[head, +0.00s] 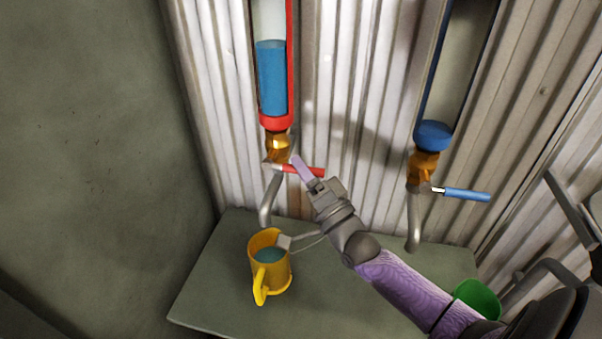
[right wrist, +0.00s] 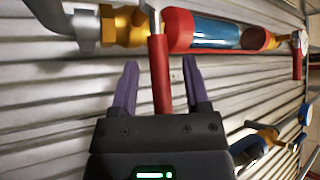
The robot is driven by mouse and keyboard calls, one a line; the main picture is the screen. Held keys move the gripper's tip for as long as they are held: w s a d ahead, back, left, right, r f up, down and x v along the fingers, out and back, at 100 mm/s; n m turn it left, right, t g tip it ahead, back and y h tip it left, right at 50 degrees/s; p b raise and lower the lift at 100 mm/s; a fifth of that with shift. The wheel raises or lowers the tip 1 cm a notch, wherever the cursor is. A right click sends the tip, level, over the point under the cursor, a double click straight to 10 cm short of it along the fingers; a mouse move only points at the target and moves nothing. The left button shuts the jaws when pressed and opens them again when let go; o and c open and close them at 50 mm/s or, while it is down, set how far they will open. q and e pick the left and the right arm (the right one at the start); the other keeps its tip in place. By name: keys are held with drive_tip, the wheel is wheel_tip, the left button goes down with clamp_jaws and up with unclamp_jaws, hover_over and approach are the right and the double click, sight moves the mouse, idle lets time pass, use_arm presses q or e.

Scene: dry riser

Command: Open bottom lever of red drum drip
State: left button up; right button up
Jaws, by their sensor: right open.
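The red drum drip (head: 275,121) hangs on the corrugated wall, its clear tube partly filled with blue liquid. Below it are a brass valve (head: 278,147) and a bent grey spout. The bottom red lever (head: 316,172) sticks out sideways to the right from the valve. My right gripper (head: 305,172) is open at the lever. In the right wrist view, the red lever (right wrist: 160,75) runs between the two purple fingers (right wrist: 159,72), with a visible gap on each side.
A yellow mug (head: 269,274) holding bluish liquid stands on the grey table (head: 215,290) near the spout, with a small grey block at its rim. A blue drum drip (head: 433,136) with a blue lever (head: 467,195) is to the right. A green container (head: 478,298) stands at the table's right.

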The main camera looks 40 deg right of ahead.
drive_tip(key=shift+w, duration=0.1)
clamp_jaws()
idle(0.6)
idle(0.8)
